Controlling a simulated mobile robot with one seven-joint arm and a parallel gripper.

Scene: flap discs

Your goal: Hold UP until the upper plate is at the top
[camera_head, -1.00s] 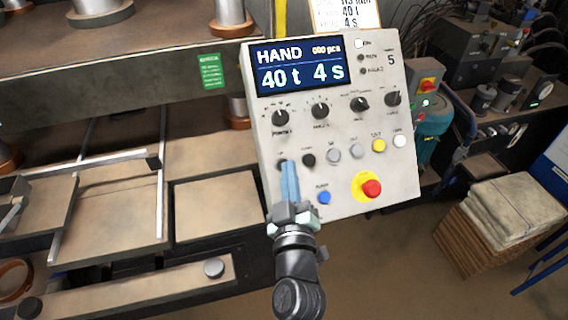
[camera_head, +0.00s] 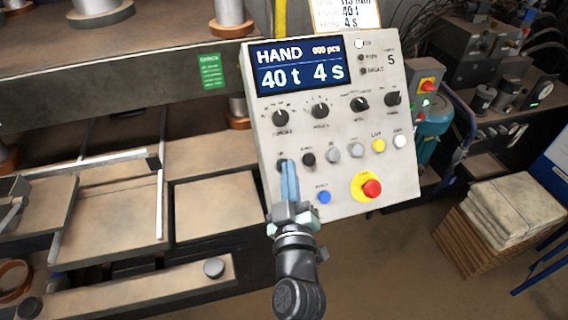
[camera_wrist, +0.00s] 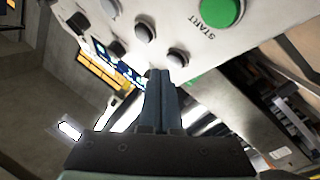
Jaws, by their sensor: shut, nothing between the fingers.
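The grey control panel (camera_head: 340,180) stands tilted in the middle of the head view. Its screen (camera_head: 300,66) reads HAND, 40 t and 4 s. My gripper (camera_head: 287,165) is shut and empty. Its blue fingertips lie over the UP button (camera_head: 282,165) at the panel's left edge and mostly hide it. In the wrist view my fingertips (camera_wrist: 160,73) reach a dark round button (camera_wrist: 177,57); whether it is pressed in, I cannot tell. A green START button (camera_wrist: 220,10) shows there too. I cannot make out which part is the upper plate.
A red emergency stop (camera_head: 371,189) on a yellow disc, a yellow button (camera_head: 379,146) and a blue button (camera_head: 324,197) share the panel. The press frame (camera_head: 110,85) fills the left.

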